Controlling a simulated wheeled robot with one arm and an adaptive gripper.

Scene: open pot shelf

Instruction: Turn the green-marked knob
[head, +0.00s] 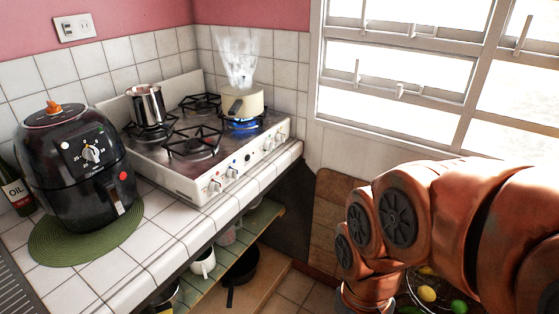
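The white gas stove (165,172) stands on the tiled counter in the head view. Its front panel carries several small white knobs: one near the left end (215,185), one beside it (232,172), and others toward the right end (268,146). Small coloured marks show on the panel, including red and blue. They are too small for me to tell which knob has the green mark. My copper arm fills the right side, apart from the stove. My gripper is not visible in this view.
A steel pot (147,104) sits on the left burner. A black air fryer (75,165) stands on a green mat (48,250). Below is an open shelf (232,255) with cups and a pan.

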